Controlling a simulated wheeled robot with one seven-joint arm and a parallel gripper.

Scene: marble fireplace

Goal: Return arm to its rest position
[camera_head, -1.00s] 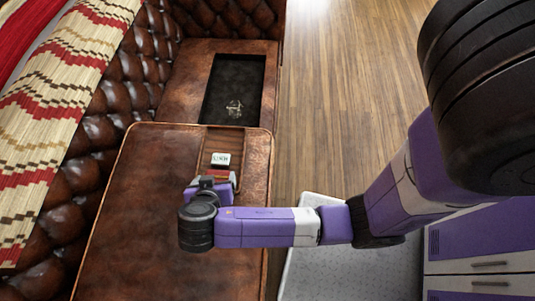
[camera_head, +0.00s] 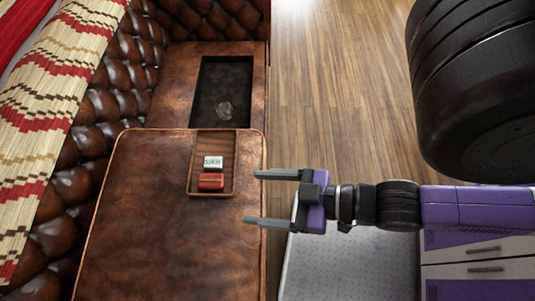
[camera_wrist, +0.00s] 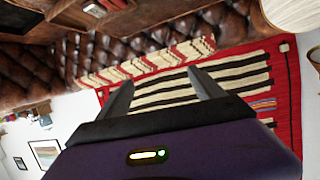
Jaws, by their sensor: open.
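My gripper (camera_head: 256,198) is at the right edge of the brown leather seat in the head view. Its two grey fingers point left and stand apart, with nothing between them. My purple and black arm reaches in from the right. In the wrist view, the fingers of my gripper (camera_wrist: 160,92) are spread and empty, with a striped textile (camera_wrist: 240,80) behind them.
A small wooden tray (camera_head: 228,146) on the leather seat (camera_head: 170,235) holds a white box (camera_head: 213,162) and a red box (camera_head: 210,182). A dark recessed tray (camera_head: 233,75) with a small object lies farther back. Wooden floor (camera_head: 345,110) is open at centre right.

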